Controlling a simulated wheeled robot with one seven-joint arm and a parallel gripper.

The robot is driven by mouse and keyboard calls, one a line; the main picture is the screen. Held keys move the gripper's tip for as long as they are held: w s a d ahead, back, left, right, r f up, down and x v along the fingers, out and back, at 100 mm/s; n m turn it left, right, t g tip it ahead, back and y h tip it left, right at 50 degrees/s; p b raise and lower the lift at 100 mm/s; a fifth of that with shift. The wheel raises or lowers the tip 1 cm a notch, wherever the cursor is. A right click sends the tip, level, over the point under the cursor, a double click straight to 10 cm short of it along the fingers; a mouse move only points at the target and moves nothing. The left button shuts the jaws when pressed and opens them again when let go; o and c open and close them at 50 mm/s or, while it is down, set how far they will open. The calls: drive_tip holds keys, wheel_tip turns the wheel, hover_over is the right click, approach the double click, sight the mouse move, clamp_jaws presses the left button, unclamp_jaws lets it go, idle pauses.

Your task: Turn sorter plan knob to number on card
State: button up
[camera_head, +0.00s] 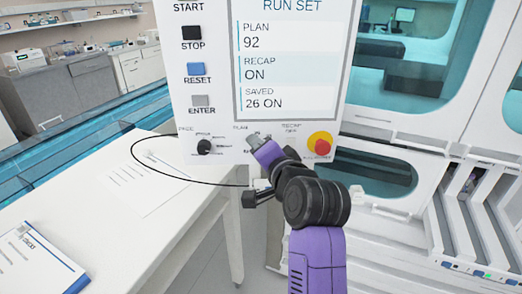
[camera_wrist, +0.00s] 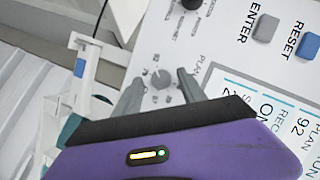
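The white control panel (camera_head: 217,60) has a screen (camera_head: 290,55) reading PLAN 92, RECAP ON and SAVED 26 ON. The small grey PLAN knob (camera_wrist: 161,79) shows in the wrist view, ringed by printed marks. My gripper (camera_wrist: 160,86) is open, with one dark finger on each side of the knob; I cannot tell whether either finger touches it. In the head view my purple gripper (camera_head: 257,145) covers the PLAN knob at the panel's lower edge.
A black knob (camera_head: 204,147) sits left of my gripper and a red stop button on yellow (camera_head: 320,144) sits right. STOP (camera_head: 192,34), RESET (camera_head: 196,70) and ENTER (camera_head: 201,102) buttons line the panel. A white table (camera_head: 100,225) stands at left, the machine's cabinet (camera_head: 400,125) at right.

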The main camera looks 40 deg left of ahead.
drive_tip(key=shift+d+r, duration=0.1)
drive_tip(key=b+v, duration=0.1)
drive_tip(key=v, duration=0.6)
drive_tip(key=shift+s+d, duration=0.25)
idle(0.5)
